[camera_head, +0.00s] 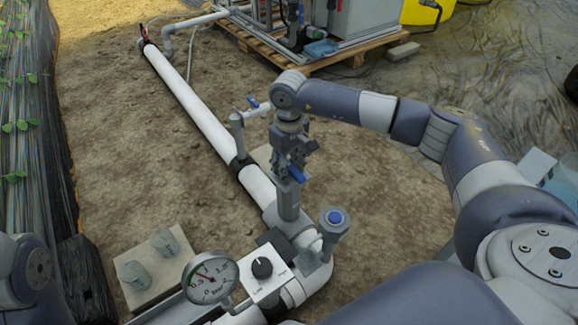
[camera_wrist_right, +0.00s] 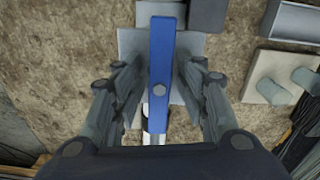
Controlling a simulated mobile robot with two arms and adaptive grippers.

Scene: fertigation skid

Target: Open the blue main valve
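The blue lever of the main valve (camera_head: 296,173) sits on top of a grey upright valve body (camera_head: 289,203) on the white pipe. In the right wrist view the blue lever (camera_wrist_right: 161,85) runs lengthwise up the middle. My right gripper (camera_head: 292,158) points down from above at the lever. In the right wrist view its two fingers (camera_wrist_right: 160,70) stand on either side of the lever, with a narrow gap on each side, so it is open. In the head view the gripper partly hides the lever. My left gripper is out of view; only part of that arm shows at the left edge.
A smaller side valve with a blue handle (camera_head: 254,103) rises behind the gripper. A blue-topped fitting (camera_head: 335,219), a pressure gauge (camera_head: 210,279) and a Low/High knob box (camera_head: 263,270) stand close in front. A skid on a wooden pallet (camera_head: 262,46) is at the back.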

